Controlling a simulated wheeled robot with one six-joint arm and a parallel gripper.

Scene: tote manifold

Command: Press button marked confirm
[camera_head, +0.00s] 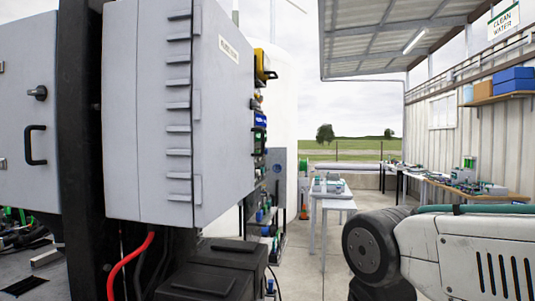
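No button marked confirm can be made out. A large grey cabinet (165,110) stands close on the left, its side with a column of hinge-like ribs facing me. Its right-hand face (228,95) is seen at a steep slant, with a small label near the top. A yellow device (264,66) and small blue and green units (260,120) stick out along its edge, too oblique to read. My gripper is out of view; only a white and dark arm link of mine shows at lower right, apart from the cabinet.
A black post (78,150) and another grey door with a black handle (36,145) stand at far left. A red cable (131,262) and dark boxes (215,270) lie below the cabinet. A white table (333,197) and a cluttered workbench (470,186) stand beyond, with open concrete floor between.

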